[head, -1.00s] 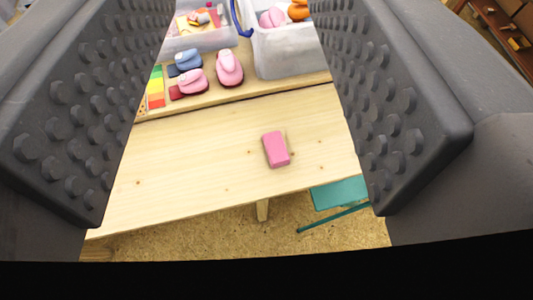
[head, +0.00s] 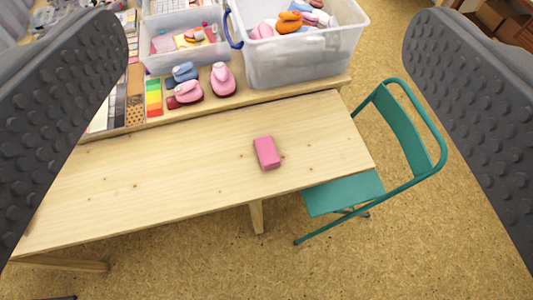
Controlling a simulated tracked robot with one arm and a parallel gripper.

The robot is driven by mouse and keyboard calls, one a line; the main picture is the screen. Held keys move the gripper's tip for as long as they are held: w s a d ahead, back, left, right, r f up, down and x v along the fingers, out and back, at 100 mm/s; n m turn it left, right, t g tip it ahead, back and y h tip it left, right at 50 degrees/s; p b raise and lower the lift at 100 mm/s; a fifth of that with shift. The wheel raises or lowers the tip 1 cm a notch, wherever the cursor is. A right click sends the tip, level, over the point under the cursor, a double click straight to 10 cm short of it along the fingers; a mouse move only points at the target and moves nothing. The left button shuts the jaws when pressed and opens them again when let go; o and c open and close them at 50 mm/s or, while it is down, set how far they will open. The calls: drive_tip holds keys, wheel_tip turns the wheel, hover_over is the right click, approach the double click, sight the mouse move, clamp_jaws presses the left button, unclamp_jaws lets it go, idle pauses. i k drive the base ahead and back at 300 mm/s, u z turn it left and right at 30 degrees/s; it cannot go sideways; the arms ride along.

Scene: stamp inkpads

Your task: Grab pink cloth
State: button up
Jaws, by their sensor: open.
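A pink block-like piece (head: 267,153), which looks like the pink cloth, lies flat on the light wooden table (head: 150,175), right of the table's middle and near its front edge. My gripper (head: 265,145) is wide open, with one dark studded finger at each side of the picture. Nothing is between the fingers close up. The pink piece shows between them, farther off and below, and neither finger touches it.
Pink and blue stampers (head: 222,80) and colour strips stand on a shelf along the table's back. Behind them are a large clear bin (head: 300,65) and a smaller bin (head: 185,55). A teal folding chair (head: 405,125) stands at the right. The table around the pink piece is clear.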

sight(269, 158)
drive_tip(key=u, duration=2.4)
drive_tip(key=k, duration=0.85)
drive_tip(key=z, duration=1.9)
drive_tip(key=i, duration=1)
